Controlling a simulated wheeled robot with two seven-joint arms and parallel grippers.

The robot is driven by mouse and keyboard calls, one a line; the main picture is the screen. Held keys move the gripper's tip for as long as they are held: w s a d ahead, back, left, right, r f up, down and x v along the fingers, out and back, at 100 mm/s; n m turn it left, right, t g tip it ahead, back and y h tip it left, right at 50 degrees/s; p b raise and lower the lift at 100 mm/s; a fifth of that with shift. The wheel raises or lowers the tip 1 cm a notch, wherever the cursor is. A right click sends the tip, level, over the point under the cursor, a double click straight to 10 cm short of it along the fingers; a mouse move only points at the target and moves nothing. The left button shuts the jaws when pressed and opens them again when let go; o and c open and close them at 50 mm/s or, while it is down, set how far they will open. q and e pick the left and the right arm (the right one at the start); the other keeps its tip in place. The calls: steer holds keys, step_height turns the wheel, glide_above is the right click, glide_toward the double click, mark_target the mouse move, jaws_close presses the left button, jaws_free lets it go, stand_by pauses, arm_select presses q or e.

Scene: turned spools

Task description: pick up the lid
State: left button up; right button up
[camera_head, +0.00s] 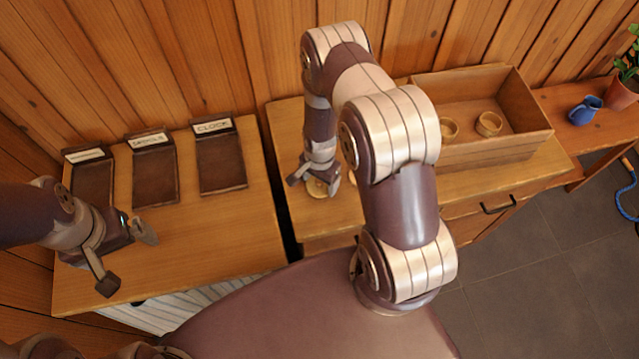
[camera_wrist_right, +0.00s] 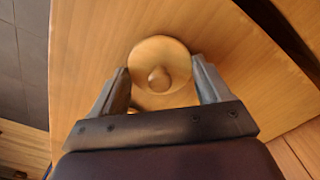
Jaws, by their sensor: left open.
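The lid (camera_head: 317,189) is a pale round wooden disc on the right-hand table, near its left edge. In the right wrist view the lid (camera_wrist_right: 158,48) shows a round knob at its middle. My right gripper (camera_head: 314,182) is open and low over the lid, pointing down. In the right wrist view its two fingers (camera_wrist_right: 161,72) stand on either side of the lid, with visible gaps. Whether the lid rests on something is unclear. My left gripper (camera_head: 128,261) is open and empty over the front of the left table.
Three dark labelled trays (camera_head: 221,186) lie on the left table (camera_head: 225,240). A wooden crate (camera_head: 480,152) with two round turned pieces (camera_head: 489,123) stands on the right table. A narrow gap parts the tables. A blue mug (camera_head: 584,111) and potted plant stand far right.

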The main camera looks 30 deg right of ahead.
steer(key=shift+c, duration=0.6)
steer(key=shift+d, duration=0.1)
